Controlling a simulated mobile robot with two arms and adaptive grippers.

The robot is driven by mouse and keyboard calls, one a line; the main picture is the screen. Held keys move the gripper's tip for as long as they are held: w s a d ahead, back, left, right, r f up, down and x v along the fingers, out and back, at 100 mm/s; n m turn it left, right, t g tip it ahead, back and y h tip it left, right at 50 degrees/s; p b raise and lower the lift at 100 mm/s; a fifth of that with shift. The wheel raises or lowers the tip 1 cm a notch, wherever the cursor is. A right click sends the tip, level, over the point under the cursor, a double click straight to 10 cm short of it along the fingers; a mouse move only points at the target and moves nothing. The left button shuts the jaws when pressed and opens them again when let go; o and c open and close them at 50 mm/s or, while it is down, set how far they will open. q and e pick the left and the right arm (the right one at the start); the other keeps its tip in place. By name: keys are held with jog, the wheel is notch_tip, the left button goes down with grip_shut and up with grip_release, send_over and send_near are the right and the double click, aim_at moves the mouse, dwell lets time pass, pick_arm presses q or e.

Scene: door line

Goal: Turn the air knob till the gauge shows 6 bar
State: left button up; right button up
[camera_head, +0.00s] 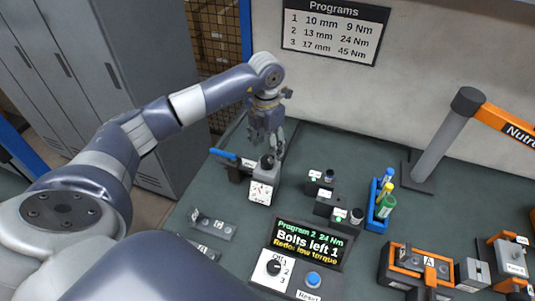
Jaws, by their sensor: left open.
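The air unit (266,177) stands at the back left of the green bench. Its white gauge (261,192) faces me with a dark needle; the reading is too small to tell. The dark air knob (267,162) is on top of the unit. My left gripper (270,148) is open and points down just above the knob, its fingers close to it. I cannot tell whether they touch or straddle it. The right gripper is not in view.
A blue lever (223,154) sticks out left of the unit. Small black blocks (328,204) stand to its right, then a blue rack (379,215) of bottles. A control box with a screen (306,246) is in front. Grey lockers (90,70) stand left.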

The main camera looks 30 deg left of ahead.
aim_at(267, 159)
pick_arm(q)
jog(key=f, duration=0.3)
jog(key=f+p, duration=0.1)
jog(key=shift+w+f, duration=0.25)
jog(key=shift+f, duration=0.85)
jog(key=shift+c, duration=0.7)
jog(key=c, duration=0.9)
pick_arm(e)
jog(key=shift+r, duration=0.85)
